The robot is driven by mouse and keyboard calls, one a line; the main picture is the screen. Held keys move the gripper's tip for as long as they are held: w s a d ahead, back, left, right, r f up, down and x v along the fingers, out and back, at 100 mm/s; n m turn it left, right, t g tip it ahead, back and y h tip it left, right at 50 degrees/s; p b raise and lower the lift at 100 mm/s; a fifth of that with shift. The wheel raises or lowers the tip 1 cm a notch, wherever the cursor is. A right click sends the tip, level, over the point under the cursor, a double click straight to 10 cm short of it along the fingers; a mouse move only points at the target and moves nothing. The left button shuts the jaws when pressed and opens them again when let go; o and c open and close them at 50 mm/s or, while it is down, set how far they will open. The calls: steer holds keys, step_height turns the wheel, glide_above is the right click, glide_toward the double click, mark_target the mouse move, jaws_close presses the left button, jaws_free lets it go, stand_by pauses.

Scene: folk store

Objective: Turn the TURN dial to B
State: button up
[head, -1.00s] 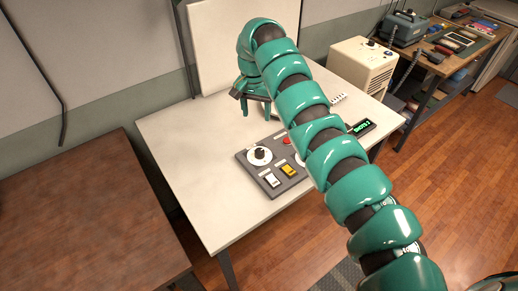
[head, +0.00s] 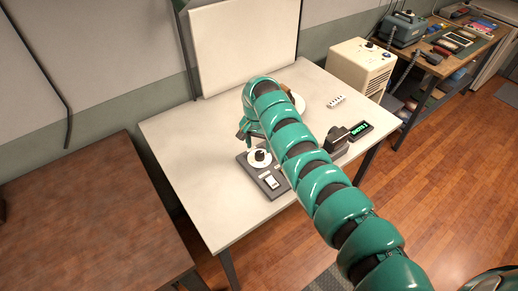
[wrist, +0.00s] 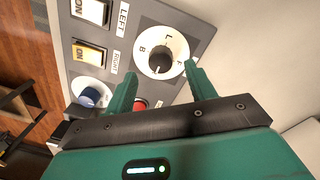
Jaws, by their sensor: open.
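A dark grey control panel (head: 246,168) lies on the white table. No TURN label is readable, and I cannot tell where the knob points. My gripper (wrist: 158,74) is open and empty. Its fingertips appear on either side of the knob in the wrist view; I cannot tell whether they touch it.
In the wrist view, two rocker switches (wrist: 89,54), labelled LEFT and RIGHT, a blue knob (wrist: 90,97) and a red button (wrist: 140,104) share the panel. A green-lit display (head: 360,130) is at the right. The white table (head: 185,150) is clear left of the panel.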

mark_target(259, 153)
steer(key=shift+d+f, duration=0.1)
steer(key=shift+f, duration=2.15)
steer(key=c, duration=1)
steer(key=shift+o, duration=0.2)
steer(key=shift+m, duration=0.3)
steer(key=m+b, duration=0.2)
steer(key=b, duration=0.1)
steer(key=m+b, duration=0.2)
steer(key=shift+w+f+b, duration=0.1)
steer(key=shift+f+b, duration=0.2)
steer(key=shift+b, duration=0.1)
steer(key=m+b, duration=0.4)
steer(key=b, duration=0.1)
steer(key=shift+r+m, duration=0.1)
steer(key=shift+m, duration=0.2)
steer(key=m+b, duration=0.2)
steer(key=m, duration=0.1)
steer(key=shift+r+m+y, duration=0.1)
steer(key=shift+m+y, duration=0.2)
steer(key=m+b, duration=0.2)
steer(key=m, duration=0.2)
steer(key=shift+w+r+m, duration=0.1)
steer(key=shift+r+m, duration=0.05)
steer(key=shift+m, duration=0.25)
